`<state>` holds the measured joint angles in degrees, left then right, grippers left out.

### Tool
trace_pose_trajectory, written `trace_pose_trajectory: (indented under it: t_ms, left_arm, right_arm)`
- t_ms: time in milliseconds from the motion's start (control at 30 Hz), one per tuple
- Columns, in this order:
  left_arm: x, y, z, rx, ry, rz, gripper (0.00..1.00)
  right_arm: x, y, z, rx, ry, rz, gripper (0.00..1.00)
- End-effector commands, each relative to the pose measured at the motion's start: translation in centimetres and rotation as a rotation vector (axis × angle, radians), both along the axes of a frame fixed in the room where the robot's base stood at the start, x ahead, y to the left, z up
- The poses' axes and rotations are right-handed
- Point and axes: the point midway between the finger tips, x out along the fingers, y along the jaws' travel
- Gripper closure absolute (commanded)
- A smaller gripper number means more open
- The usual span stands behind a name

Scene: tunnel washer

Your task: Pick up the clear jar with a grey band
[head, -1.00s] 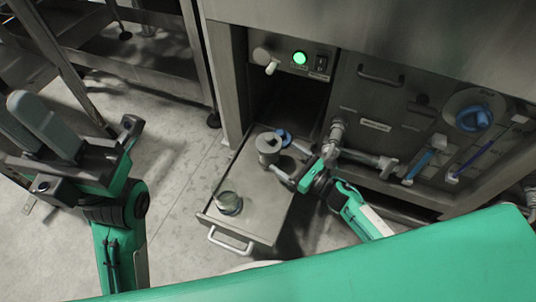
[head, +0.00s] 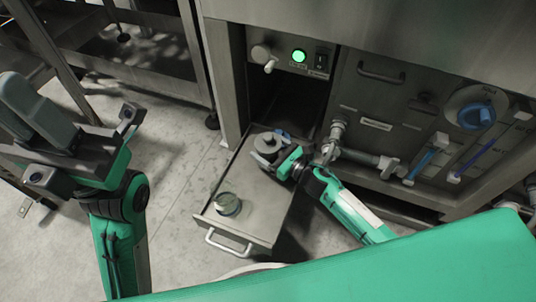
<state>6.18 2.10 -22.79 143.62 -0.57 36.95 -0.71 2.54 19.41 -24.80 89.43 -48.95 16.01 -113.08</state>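A clear, round jar (head: 228,204) stands near the front edge of the pulled-out metal drawer; its band is hard to make out. A grey round container (head: 266,145) stands farther back on the drawer. My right gripper (head: 283,162) is right beside this grey container, on its right side, low over the drawer. Its fingertips are partly hidden, so I cannot tell whether they touch or grip it. My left gripper (head: 75,140) is raised at the far left, away from the drawer and with nothing visible in it; its finger gap is unclear.
A blue item (head: 283,134) is partly hidden behind the grey container. The drawer (head: 262,215) has a front handle (head: 229,243). The floor left of the drawer is clear.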

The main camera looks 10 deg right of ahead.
Motion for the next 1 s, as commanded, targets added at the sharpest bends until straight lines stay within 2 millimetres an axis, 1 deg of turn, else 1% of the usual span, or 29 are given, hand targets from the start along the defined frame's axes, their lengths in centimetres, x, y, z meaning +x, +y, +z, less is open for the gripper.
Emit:
trace_pose_trajectory:
  t_ms: [33, 167, 200, 267, 567, 733, 800, 867, 967, 1000]
  left_arm:
    - [0.0, 0.0, 0.0, 0.0, 0.002, 0.001, 0.77]
    - [0.1, 0.1, -0.1, 0.0, 0.005, 0.003, 0.77]
    - [0.1, 0.1, -0.1, -0.001, 0.007, 0.003, 0.77]
    - [0.1, 0.1, -0.2, -0.001, 0.007, 0.004, 0.77]
    - [0.2, 0.2, -0.1, -0.002, 0.01, 0.006, 0.77]
    - [0.2, 0.4, 0.2, -0.005, 0.012, 0.013, 0.77]
    - [0.2, 0.6, 0.4, -0.009, 0.017, 0.02, 0.77]
    - [0.4, 0.9, -0.1, -0.008, 0.036, 0.033, 0.77]
    - [0.5, 1.5, -0.5, -0.004, 0.064, 0.052, 0.77]
    - [0.4, 1.7, -0.5, -0.003, 0.073, 0.06, 0.77]
  right_arm:
    - [0.0, 0.0, 0.0, 0.0, 0.0, 0.0, 0.3]
    - [0.0, 0.0, 0.0, 0.0, 0.0, 0.0, 0.56]
    - [0.0, 0.0, 0.0, 0.0, 0.0, 0.0, 0.63]
    - [0.0, 0.0, 0.0, 0.0, 0.0, 0.0, 0.74]
    - [0.0, 0.0, 0.3, 0.0, -0.002, 0.001, 0.74]
    - [0.0, 0.0, 1.4, 0.0, -0.003, 0.001, 0.74]
    - [0.0, 0.0, 2.3, 0.0, -0.004, 0.001, 0.74]
    - [0.0, 0.0, 3.2, 0.0, -0.005, 0.001, 0.74]
    - [0.0, 0.0, 5.3, -0.002, -0.005, 0.003, 0.74]
    - [0.1, 0.0, 6.3, -0.001, -0.006, 0.002, 0.74]
